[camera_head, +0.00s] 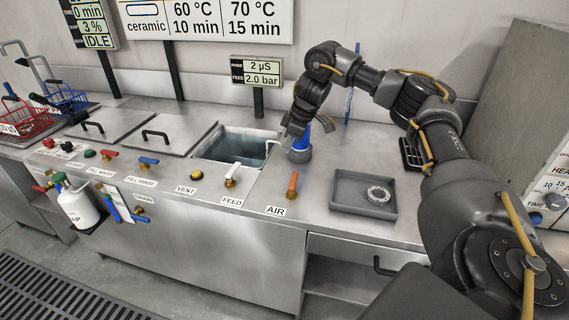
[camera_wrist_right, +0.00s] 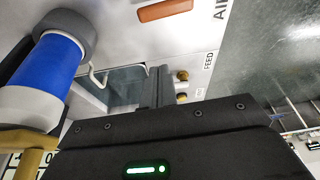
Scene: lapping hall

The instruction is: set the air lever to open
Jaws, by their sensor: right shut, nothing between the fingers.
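The air lever (camera_head: 292,183) is a short orange handle on the bench top, just behind the AIR label (camera_head: 276,211). It points away from the front edge in the head view. It also shows at the top of the right wrist view (camera_wrist_right: 165,10), cut by the edge. My right gripper (camera_head: 285,130) is over the back of the bench, beyond the lever and apart from it, near the sink's right end. In the right wrist view its fingers (camera_wrist_right: 160,86) are together and empty. My left gripper is out of view.
A blue cylinder with a grey base (camera_head: 300,150) stands close to my right gripper. The white-handled feed valve (camera_head: 232,174) is left of the lever. The open sink (camera_head: 236,136) lies behind. A grey tray (camera_head: 346,203) with a ring is to the right.

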